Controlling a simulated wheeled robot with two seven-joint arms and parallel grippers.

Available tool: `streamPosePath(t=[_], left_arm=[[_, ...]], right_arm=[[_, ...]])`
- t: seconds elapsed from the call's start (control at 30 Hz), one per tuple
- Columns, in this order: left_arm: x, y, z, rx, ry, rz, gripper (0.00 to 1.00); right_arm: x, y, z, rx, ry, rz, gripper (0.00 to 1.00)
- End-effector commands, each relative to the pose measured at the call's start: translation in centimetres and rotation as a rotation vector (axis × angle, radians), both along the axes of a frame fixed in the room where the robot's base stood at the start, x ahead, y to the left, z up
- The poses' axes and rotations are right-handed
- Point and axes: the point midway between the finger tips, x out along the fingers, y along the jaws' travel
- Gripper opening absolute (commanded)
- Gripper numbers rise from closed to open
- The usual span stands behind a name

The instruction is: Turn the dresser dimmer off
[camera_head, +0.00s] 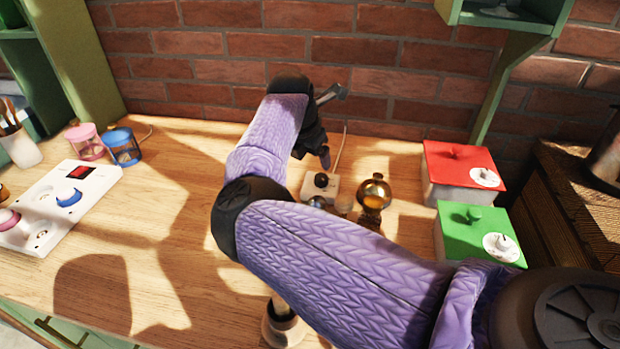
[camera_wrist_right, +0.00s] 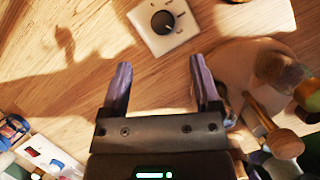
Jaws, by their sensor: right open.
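The dimmer is a small white plate with a round black knob (camera_head: 321,180) on the wooden dresser top, near the brick wall. In the right wrist view the dimmer's knob (camera_wrist_right: 163,22) shows at the top, with a pointer line and tick marks on the white plate (camera_wrist_right: 180,42). My right gripper (camera_head: 325,156) hangs just behind and above the dimmer in the head view, partly hidden by its own wrist. In the wrist view my right gripper (camera_wrist_right: 161,66) is open and empty, its fingers pointing towards the plate, apart from the knob. My left gripper is out of view.
A brass round object (camera_head: 374,193) stands close right of the dimmer. A red-lidded box (camera_head: 458,163) and a green-lidded box (camera_head: 470,235) are further right. A white switch panel (camera_head: 95,182), pink jar (camera_head: 85,140) and blue jar (camera_head: 123,147) are left. Bare wood lies between.

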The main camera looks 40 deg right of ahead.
Motion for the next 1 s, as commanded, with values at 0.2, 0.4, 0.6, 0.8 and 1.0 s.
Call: streamPosePath(t=[0.2, 0.4, 0.6, 0.8, 1.0], left_arm=[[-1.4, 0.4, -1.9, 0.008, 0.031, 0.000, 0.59], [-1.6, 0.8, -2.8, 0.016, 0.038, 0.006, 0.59], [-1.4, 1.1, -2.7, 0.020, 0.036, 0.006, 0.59], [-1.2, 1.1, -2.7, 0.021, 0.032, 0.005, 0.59], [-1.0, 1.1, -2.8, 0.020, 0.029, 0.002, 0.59]], right_arm=[[0.6, -2.0, -5.2, -0.002, 0.005, -0.001, 0.80], [1.0, -3.0, -7.5, -0.003, 0.001, -0.002, 0.80], [1.1, -3.1, -7.6, -0.003, 0.000, -0.001, 0.80], [1.1, -3.1, -7.6, -0.003, 0.000, -0.001, 0.55], [1.1, -3.1, -7.6, -0.003, 0.000, -0.001, 0.12]])
